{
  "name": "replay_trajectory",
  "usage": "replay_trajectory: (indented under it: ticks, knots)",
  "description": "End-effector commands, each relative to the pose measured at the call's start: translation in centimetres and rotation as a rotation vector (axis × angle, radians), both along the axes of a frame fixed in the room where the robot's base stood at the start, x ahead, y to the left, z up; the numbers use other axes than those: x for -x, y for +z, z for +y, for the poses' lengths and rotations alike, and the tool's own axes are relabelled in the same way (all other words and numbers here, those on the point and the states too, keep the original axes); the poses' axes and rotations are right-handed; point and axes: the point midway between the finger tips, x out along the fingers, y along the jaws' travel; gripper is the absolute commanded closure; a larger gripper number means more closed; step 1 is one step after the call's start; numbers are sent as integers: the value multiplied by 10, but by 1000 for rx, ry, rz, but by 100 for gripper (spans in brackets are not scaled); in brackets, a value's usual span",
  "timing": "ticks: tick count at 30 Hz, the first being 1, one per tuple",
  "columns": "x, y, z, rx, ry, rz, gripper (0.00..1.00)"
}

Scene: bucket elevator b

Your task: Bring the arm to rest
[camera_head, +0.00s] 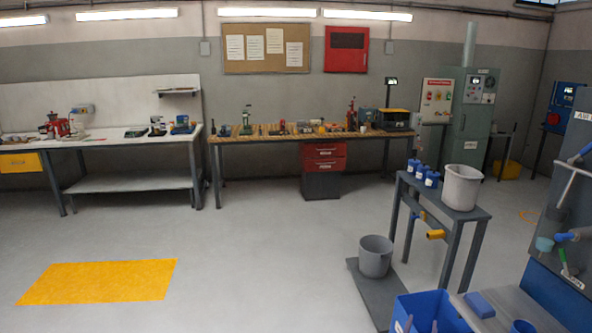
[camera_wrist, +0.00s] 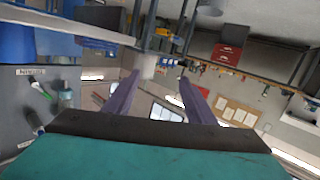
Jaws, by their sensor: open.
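My gripper (camera_wrist: 153,95) shows in the wrist view with its two purple-grey fingers apart and nothing between them. The wrist view is tilted and roughly upside down, with the room behind the fingers. A grey bucket (camera_head: 462,187) stands on a small dark table (camera_head: 440,198) at the right of the head view. A second grey bucket (camera_head: 376,256) stands low on a dark plate (camera_head: 365,295) beside that table.
A blue crate (camera_head: 430,312) and a blue-grey panel with tools (camera_head: 565,220) are at the lower right. Workbenches (camera_head: 290,136) line the back wall. The floor around the yellow mat (camera_head: 98,281) is clear.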

Motion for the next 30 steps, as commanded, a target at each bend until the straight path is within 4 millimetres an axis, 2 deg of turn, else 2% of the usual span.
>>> replay_trajectory:
  ticks: [1, 6, 10, 14, 17, 23, 27, 30]
  knots:
    - [-4, -19, 20, -18, 41, 33, 50]
    - [-10, -77, 83, -81, 171, 158, 50]
    - [-5, -121, 130, -129, 266, 265, 50]
    - [8, -165, 176, -178, 356, 383, 50]
    - [25, -199, 209, -214, 418, 481, 50]
    - [74, -263, 267, -289, 526, 706, 50]
    - [120, -302, 299, -339, 579, 884, 50]
    - [155, -324, 313, -371, 599, 1009, 50]
